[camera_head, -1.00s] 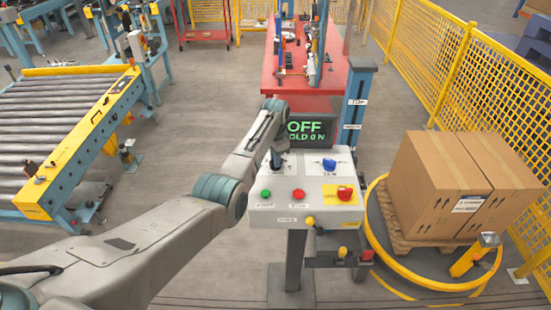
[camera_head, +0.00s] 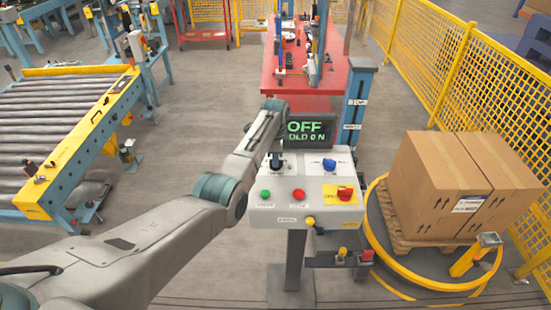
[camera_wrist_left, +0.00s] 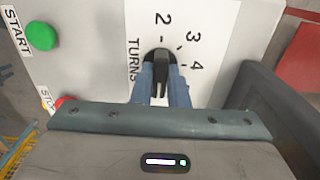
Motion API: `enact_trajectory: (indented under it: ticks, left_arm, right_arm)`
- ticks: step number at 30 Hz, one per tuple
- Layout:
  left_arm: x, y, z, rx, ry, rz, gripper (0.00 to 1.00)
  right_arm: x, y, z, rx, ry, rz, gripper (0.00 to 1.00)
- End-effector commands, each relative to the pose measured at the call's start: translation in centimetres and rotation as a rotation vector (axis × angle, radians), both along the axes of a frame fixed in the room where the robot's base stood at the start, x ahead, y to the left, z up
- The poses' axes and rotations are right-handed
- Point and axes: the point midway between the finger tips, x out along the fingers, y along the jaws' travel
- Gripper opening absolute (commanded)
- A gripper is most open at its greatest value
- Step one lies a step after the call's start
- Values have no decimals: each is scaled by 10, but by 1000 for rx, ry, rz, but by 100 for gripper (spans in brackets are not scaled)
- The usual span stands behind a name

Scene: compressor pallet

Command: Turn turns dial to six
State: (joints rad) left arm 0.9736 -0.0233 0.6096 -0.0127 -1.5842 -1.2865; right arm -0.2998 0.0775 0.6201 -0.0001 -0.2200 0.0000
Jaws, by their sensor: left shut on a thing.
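The black turns dial (camera_wrist_left: 159,60) sits on the light control panel, next to the label TURNS; the marks 2, 3 and 4 show around it. My left gripper (camera_wrist_left: 160,84) is shut on the dial, with one blue finger on each side of it. In the head view my left gripper (camera_head: 277,163) reaches down to the panel's back left, and its wrist largely hides the dial. I cannot tell which number the dial points to. My right gripper is not in view.
The control panel (camera_head: 275,214) also carries a green button (camera_head: 265,194), a red button (camera_head: 298,195), a blue knob (camera_head: 329,165) and a red stop knob (camera_head: 344,193). A display (camera_head: 308,130) behind reads OFF. Boxes (camera_head: 440,185) stand on a yellow-ringed turntable at right.

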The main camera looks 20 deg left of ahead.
Motion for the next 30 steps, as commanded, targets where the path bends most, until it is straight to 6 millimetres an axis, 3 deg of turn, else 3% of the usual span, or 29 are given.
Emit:
enact_trajectory:
  ticks: [8, 9, 12, 23, 30]
  left_arm:
    - [3, 0, 4, 0, -9, -2, 0]
    - [3, 0, 4, 0, -9, -2, 16]
    - [2, 0, 4, 0, -8, -1, 35]
    - [1, 0, 5, 0, -4, 0, 35]
    - [2, 0, 40, 0, -9, -1, 35]
  right_arm:
    - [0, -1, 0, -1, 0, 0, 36]
    - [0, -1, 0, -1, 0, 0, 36]
    - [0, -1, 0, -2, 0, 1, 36]
    - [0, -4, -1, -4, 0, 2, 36]
    - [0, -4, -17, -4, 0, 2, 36]
